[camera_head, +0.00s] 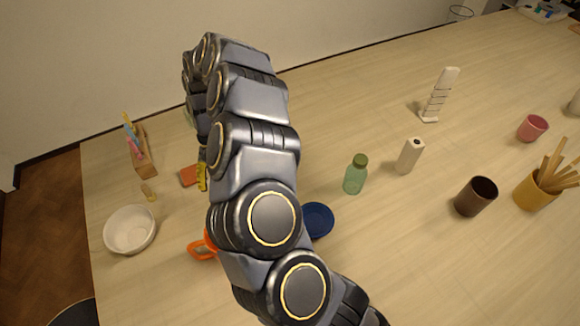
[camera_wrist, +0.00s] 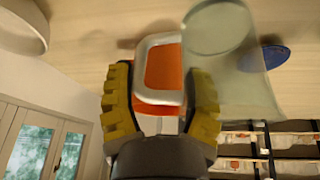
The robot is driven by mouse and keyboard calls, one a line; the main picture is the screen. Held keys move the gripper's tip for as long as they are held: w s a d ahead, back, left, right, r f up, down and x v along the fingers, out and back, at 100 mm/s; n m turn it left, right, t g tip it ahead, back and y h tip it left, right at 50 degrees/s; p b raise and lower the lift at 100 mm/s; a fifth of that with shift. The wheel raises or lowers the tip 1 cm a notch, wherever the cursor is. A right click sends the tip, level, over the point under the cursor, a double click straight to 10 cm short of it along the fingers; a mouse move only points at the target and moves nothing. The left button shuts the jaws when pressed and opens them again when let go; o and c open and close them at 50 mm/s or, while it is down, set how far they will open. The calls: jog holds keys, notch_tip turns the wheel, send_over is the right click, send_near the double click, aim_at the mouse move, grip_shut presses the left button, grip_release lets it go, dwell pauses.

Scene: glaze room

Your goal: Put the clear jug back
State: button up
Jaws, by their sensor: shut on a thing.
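The clear jug (camera_wrist: 245,85) shows in the wrist view, see-through and greenish, with a pale squared handle (camera_wrist: 158,97). My gripper (camera_wrist: 162,100) has its ribbed yellow fingers on either side of the handle and is shut on it. The jug's body is to the right of the fingers. In the head view only a bit of a yellow finger of my gripper (camera_head: 202,175) shows beside my arm. My arm hides the jug there.
A white bowl (camera_head: 130,230), an orange item (camera_head: 202,247) and a blue dish (camera_head: 318,219) are near my arm. A green bottle (camera_head: 355,174), a white cylinder (camera_head: 410,156), a dark cup (camera_head: 475,197) and a yellow tool pot (camera_head: 535,194) stand right. The far middle of the table is clear.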

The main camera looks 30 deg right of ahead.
jog(key=s+d+r+m+t+y, duration=0.1)
jog(key=d+r+m+t+y, duration=0.2)
jog(key=d+m, duration=0.55)
jog(key=s+d+r+m+t, duration=0.2)
jog(key=d+r+m, duration=0.4)
jog(key=d, duration=0.4)
jog(key=shift+m, duration=0.75)
jog(key=shift+w+d+f, duration=0.8)
jog(key=shift+w+f, duration=1.4)
jog(key=shift+f, duration=0.1)
jog(key=shift+w+d+f, duration=0.8)
jog(key=shift+w+f, duration=1.35)
jog(key=shift+f, duration=0.15)
jog(key=shift+w+d+f, duration=0.8)
jog(key=shift+w+f, duration=1.4)
jog(key=shift+f, duration=0.1)
jog(key=shift+f, duration=0.15)
jog(key=o, duration=1.1)
